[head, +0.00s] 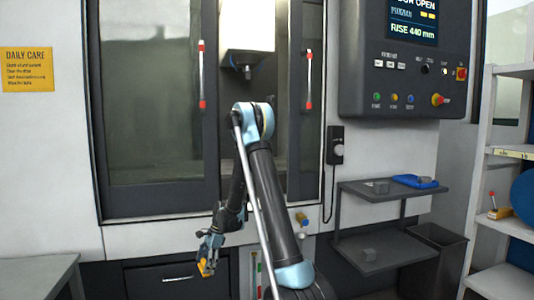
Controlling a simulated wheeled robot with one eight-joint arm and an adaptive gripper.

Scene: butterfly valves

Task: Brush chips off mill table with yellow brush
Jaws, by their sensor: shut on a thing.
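My gripper (209,252) hangs low in front of the milling machine, left of my upright arm. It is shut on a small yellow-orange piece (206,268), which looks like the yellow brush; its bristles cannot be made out. The machine's doors (153,95) stand apart, and the spindle (247,70) shows in the gap, high above my gripper. The mill table and any chips on it cannot be made out; my arm and the lower front cover that part. My gripper is outside the enclosure, below its sill.
A control panel (405,60) juts out at upper right. Below it stand a two-level grey shelf (375,193) with a blue item (415,181) and a dark bin (437,236). A grey bench (38,272) is at lower left, and a white rack (487,165) is at far right.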

